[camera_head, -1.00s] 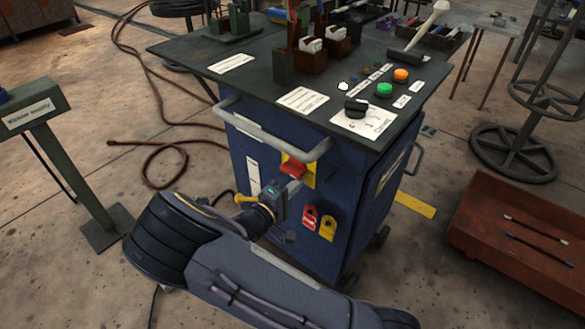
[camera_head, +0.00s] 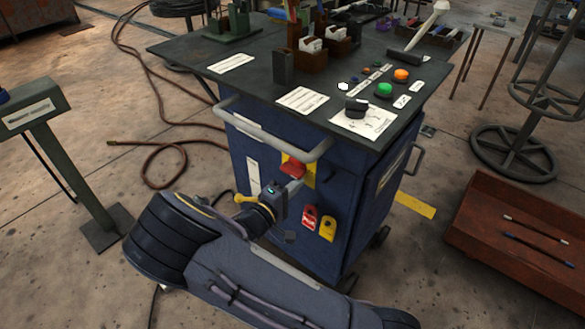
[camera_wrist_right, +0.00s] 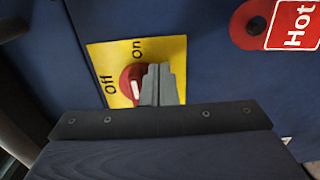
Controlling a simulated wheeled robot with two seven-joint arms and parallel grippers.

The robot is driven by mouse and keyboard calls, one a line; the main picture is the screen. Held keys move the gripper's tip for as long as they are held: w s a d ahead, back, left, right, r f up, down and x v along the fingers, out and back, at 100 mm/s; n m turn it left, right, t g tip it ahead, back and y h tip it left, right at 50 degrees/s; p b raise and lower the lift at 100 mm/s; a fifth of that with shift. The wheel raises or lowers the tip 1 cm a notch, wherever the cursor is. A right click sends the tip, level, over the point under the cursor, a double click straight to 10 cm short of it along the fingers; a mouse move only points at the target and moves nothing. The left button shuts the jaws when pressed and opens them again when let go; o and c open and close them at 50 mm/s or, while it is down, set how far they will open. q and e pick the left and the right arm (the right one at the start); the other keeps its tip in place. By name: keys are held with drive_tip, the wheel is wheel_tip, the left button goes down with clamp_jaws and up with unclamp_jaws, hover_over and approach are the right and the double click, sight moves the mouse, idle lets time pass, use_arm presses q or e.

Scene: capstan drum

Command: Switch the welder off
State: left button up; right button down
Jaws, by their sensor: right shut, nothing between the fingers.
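The welder's rotary switch is a red knob (camera_wrist_right: 129,82) with a white mark, on a yellow plate (camera_wrist_right: 112,53) lettered "off" and "on". The red knob also shows in the head view (camera_head: 292,168) on the blue cabinet's front (camera_head: 340,190). My right gripper (camera_wrist_right: 160,74) is shut and empty. In the wrist view its fingers overlap the right side of the knob; I cannot tell whether they touch it. In the head view the right gripper (camera_head: 296,185) is just below the knob. The knob's right part is hidden, so its exact setting is unclear. My left gripper is not in view.
A grey bar handle (camera_head: 265,135) sticks out above the switch. The cabinet top (camera_head: 225,85) carries buttons, boxes and labels. A green post (camera_head: 60,165) stands left.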

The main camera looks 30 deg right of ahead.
drive_tip(key=shift+r, duration=0.1)
idle(0.4)
drive_tip(key=shift+s+d+r, duration=0.1)
drive_tip(key=shift+s+r, duration=0.05)
drive_tip(key=shift+s, duration=0.05)
